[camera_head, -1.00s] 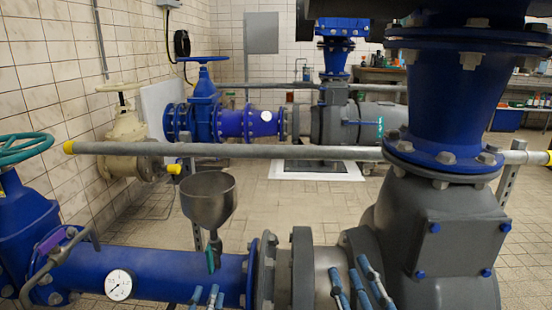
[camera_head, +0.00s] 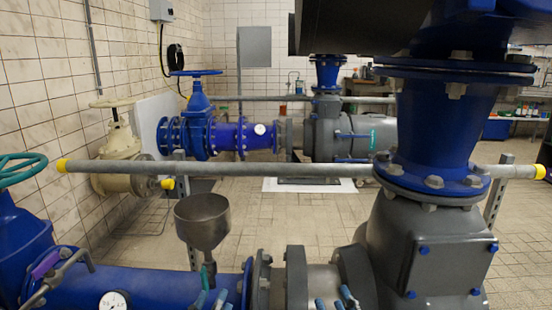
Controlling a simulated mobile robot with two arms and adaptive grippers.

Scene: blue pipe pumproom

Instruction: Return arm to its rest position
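My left gripper (camera_head: 211,301) shows only its blue-grey fingertips at the bottom edge, in front of the blue pipe (camera_head: 155,284) and below the grey funnel (camera_head: 202,220). The tips stand apart with nothing seen between them. My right gripper (camera_head: 334,302) shows only its blue fingertips at the bottom edge, in front of the grey pipe flanges (camera_head: 297,277). Its tips are also apart, with nothing seen between them. The rest of both grippers and both arms is below the picture, so their pose is hidden.
A grey horizontal rail (camera_head: 270,168) with yellow ends crosses above the pipe. A large grey valve body (camera_head: 420,255) with a blue flange stands close at right. A pressure gauge (camera_head: 114,301) and a green handwheel (camera_head: 20,168) are at left. Open tiled floor (camera_head: 300,212) lies beyond.

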